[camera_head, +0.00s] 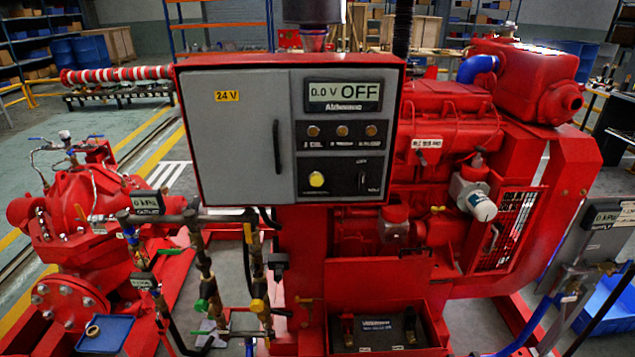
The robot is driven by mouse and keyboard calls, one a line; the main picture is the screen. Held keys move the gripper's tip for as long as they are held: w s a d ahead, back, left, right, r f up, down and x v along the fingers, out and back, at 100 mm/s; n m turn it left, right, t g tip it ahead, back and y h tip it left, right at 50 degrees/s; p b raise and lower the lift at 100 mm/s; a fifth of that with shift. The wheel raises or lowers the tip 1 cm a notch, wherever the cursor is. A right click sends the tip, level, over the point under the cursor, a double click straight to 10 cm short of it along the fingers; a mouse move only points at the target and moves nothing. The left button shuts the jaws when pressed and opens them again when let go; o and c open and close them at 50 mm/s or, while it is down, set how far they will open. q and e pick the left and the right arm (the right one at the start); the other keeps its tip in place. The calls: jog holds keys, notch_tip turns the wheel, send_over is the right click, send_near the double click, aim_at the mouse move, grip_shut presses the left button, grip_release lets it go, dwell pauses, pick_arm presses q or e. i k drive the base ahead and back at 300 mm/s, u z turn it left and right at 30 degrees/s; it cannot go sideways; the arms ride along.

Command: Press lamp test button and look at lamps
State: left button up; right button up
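The control panel (240,130) is a red-framed grey box facing me in the upper middle of the head view. Its display (344,96) reads 0.0 V OFF. Below the display is a row of three small round amber-brown lamps (342,131), with labels too small to read surely. They look dull, not brightly lit. Under them is a round yellow button (316,179), likely the lamp test button; its label is not readable. A dark rotary switch (362,179) sits to its right. Neither of my grippers shows in this view, and nothing covers the panel face.
The red diesel engine (450,125) stands right behind the panel. A red pump (80,205) with pipes and valves is at the left. A battery box (375,328) sits below the panel. A blue tray (104,335) lies at bottom left. Shelves and blue drums (80,52) stand far behind.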

aim_at(316, 180)
jog(key=u, duration=2.15)
jog(key=i, duration=1.25)
jog(key=z, duration=2.1)
